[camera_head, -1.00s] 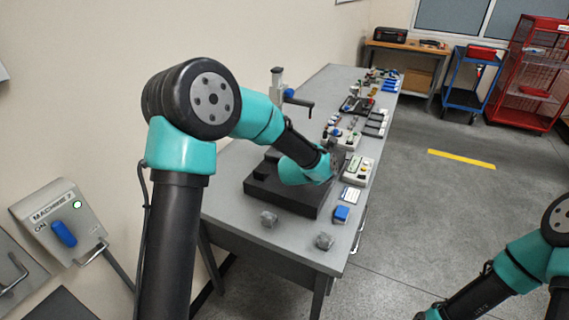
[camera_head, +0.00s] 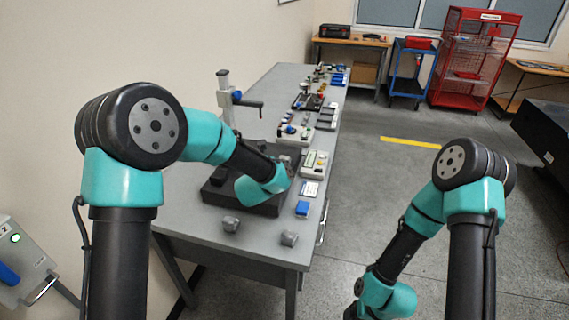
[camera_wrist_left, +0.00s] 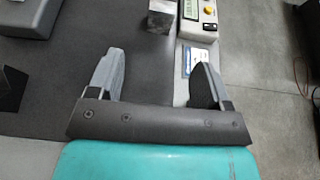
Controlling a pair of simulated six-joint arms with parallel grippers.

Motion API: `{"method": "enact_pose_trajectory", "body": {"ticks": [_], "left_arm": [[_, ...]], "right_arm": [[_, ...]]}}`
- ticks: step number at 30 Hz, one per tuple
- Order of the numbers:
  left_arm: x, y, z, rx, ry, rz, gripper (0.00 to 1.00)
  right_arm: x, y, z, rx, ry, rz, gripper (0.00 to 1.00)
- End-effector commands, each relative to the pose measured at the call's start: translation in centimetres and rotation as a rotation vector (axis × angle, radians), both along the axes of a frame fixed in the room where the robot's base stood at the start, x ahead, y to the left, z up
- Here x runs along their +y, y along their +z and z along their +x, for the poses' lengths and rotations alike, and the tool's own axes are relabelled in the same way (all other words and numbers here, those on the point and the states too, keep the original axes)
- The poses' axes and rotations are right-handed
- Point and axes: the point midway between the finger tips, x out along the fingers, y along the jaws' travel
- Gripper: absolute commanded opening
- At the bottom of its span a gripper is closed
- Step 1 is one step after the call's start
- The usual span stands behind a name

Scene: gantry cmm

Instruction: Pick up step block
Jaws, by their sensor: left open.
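A grey metal block (camera_wrist_left: 162,14), which looks like the step block, is at the top edge of the left wrist view and partly cut off. It sits at the edge of a dark plate (camera_wrist_left: 80,65). My left gripper (camera_wrist_left: 158,62) is open and empty, its fingers pointing towards the block and short of it in the picture. In the head view my left wrist hangs over the black plate (camera_head: 238,205) and mostly hides the fingers. My right arm is low at the right of the head view, its gripper out of sight.
Two small grey pieces, (camera_head: 231,225) and (camera_head: 289,238), lie at the table's near end. A blue block (camera_head: 302,209) and a beige device (camera_head: 315,163) stand along the right edge. A height gauge (camera_head: 226,95) rises behind the plate.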

Motion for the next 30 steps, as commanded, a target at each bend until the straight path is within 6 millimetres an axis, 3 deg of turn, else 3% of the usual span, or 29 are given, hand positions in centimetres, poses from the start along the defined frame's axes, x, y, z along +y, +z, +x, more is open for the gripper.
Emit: {"method": "enact_pose_trajectory", "body": {"ticks": [15, 30], "left_arm": [[-2.0, -3.2, 7.5, 0.0, 0.0, 0.0, 0.72], [-2.3, -3.6, 8.4, 0.0, -0.001, 0.001, 0.72]], "right_arm": [[0.0, 0.0, 0.0, 0.0, 0.0, 0.0, 0.72], [0.0, 0.0, 0.0, 0.0, 0.0, 0.0, 0.72]]}}
